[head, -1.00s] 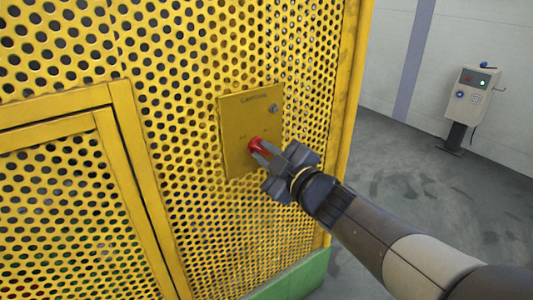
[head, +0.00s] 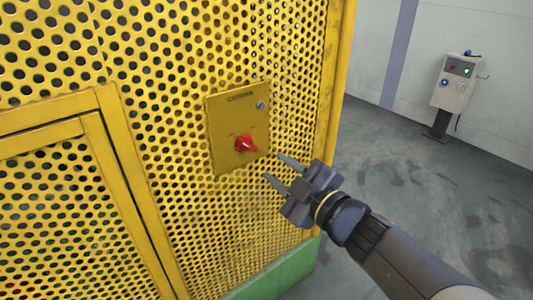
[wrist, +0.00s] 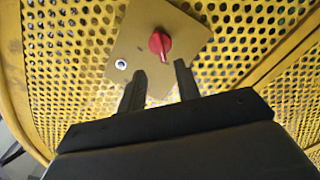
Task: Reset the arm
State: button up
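My gripper (head: 282,171) is open and empty, in front of the yellow perforated guard and to the lower right of the red knob (head: 245,144). The knob sits on a yellow plate (head: 224,112) with a small round lock (head: 260,105) at its upper right. In the wrist view the red knob (wrist: 159,43) shows beyond my two spread fingers (wrist: 160,86), with clear space between them and the knob. Small lettering on the plate is too blurred to read fully.
The yellow perforated guard (head: 170,60) fills the left, with a framed panel (head: 108,130) and a green base (head: 285,272). A grey control box on a post (head: 452,85) stands at the back right. Grey floor (head: 400,170) is open between them.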

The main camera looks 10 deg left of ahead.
aim_at(250, 147)
jog(key=shift+v, duration=0.9)
jog(key=shift+w+a, duration=0.1)
jog(key=b+x, duration=0.2)
jog(key=x, duration=0.8)
jog(key=shift+w+a+b, duration=0.2)
jog(key=shift+a+b, duration=0.05)
jog(key=shift+b, duration=0.1)
